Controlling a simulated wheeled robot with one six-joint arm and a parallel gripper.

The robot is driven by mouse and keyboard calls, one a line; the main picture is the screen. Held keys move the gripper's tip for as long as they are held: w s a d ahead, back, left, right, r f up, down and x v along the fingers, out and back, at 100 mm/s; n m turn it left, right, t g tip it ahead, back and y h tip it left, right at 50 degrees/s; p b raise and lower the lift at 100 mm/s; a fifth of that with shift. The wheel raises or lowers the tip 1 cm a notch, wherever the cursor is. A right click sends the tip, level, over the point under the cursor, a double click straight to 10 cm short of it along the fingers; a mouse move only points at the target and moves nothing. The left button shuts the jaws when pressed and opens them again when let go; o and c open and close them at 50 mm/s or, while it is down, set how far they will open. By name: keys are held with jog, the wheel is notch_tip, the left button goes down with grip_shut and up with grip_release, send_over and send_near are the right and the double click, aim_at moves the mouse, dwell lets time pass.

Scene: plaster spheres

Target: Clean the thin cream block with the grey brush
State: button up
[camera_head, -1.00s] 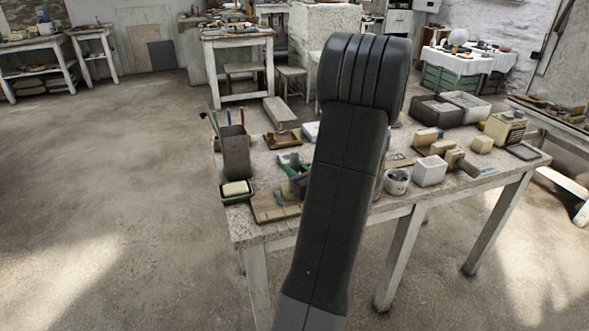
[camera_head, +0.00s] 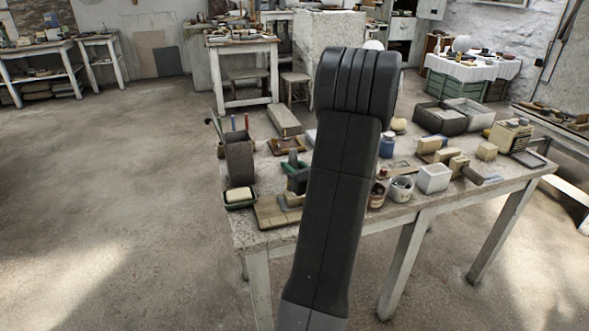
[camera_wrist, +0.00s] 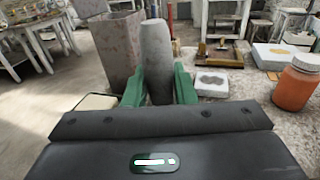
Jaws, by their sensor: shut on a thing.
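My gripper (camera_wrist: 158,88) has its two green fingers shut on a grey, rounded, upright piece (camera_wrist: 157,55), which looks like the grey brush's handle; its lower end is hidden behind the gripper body. In the head view my gripper (camera_head: 291,166) shows small beside my dark arm, over the left part of the stone-topped table. Several cream blocks lie on the table. I cannot tell for sure which is the thin cream block.
A grey holder with tools (camera_head: 240,160) stands left of my gripper, close to it in the wrist view (camera_wrist: 120,50). A board (camera_head: 268,214) lies at the front left edge. An orange jar (camera_wrist: 297,84) and a white slab (camera_wrist: 208,83) lie to the right.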

aim_at(293, 157)
jog(key=shift+s, duration=0.15)
jog(key=shift+s+d+b, duration=0.15)
jog(key=shift+s+d, duration=0.1)
jog(key=shift+s, duration=0.45)
jog(key=shift+s+d+b, duration=0.15)
jog(key=shift+s+d, duration=0.1)
jog(key=shift+s, duration=0.5)
jog(key=shift+s+d+b, duration=0.15)
jog(key=shift+s+d, duration=0.1)
jog(key=shift+s, duration=0.45)
jog(key=shift+w+a, duration=0.25)
jog(key=shift+w, duration=0.5)
jog(key=shift+w+a, duration=0.25)
jog(key=shift+w, duration=0.55)
jog(key=shift+w+a, duration=0.25)
jog(key=shift+w, duration=0.5)
jog(key=shift+s+d+r+p, duration=0.2)
jog(key=shift+s+r, duration=0.15)
jog(key=shift+s, duration=0.25)
jog(key=shift+s+d+r+p, duration=0.1)
jog(key=shift+s+d+r, duration=0.1)
jog(key=shift+s+r, duration=0.25)
jog(key=shift+s+f, duration=0.1)
jog(key=shift+f, duration=0.05)
jog(key=shift+r+p, duration=0.9)
jog(key=shift+r, duration=0.4)
